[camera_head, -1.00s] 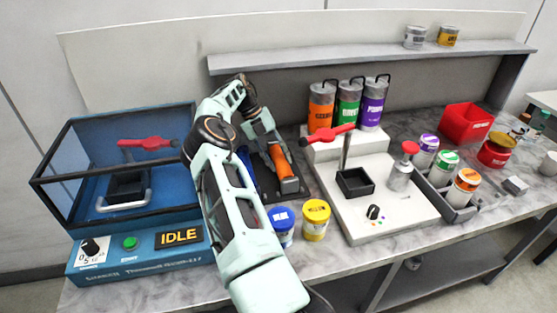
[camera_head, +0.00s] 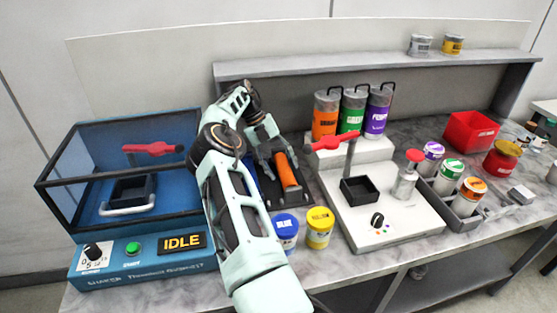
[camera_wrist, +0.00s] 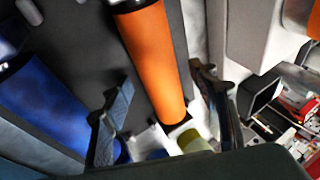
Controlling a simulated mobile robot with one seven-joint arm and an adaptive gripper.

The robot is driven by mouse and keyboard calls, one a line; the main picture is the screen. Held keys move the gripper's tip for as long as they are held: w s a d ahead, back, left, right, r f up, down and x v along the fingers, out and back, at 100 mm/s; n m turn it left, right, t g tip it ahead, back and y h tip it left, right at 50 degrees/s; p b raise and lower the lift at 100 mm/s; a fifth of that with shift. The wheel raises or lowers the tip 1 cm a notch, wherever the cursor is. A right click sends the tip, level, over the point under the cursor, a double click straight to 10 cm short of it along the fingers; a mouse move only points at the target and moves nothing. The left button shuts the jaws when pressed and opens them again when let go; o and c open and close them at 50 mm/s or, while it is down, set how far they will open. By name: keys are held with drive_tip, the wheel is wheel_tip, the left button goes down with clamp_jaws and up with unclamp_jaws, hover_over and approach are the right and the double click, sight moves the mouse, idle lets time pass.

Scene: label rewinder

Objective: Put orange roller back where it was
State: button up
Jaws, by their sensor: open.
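The orange roller (camera_head: 287,171) lies lengthwise on a dark rack (camera_head: 300,200) behind the blue and yellow jars. In the wrist view the orange roller (camera_wrist: 153,60) runs down the middle of the picture, between the two open fingers. My gripper (camera_head: 272,150) is by the roller's far part in the head view, and it also shows in the wrist view (camera_wrist: 165,115). No finger visibly touches the roller. A blue roller (camera_wrist: 45,105) lies to the left in the wrist view; in the head view my arm mostly hides it.
A blue-lidded jar (camera_head: 285,230) and a yellow jar (camera_head: 319,228) stand just in front of the rack. A white station (camera_head: 400,225) with a red-handled post is at right. The blue glass-sided shaker (camera_head: 140,255) is at left.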

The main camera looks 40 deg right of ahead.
drive_tip(key=v, duration=0.4)
drive_tip(key=shift+w+r, duration=0.15)
drive_tip(key=shift+r, duration=0.2)
drive_tip(key=shift+v, duration=1.15)
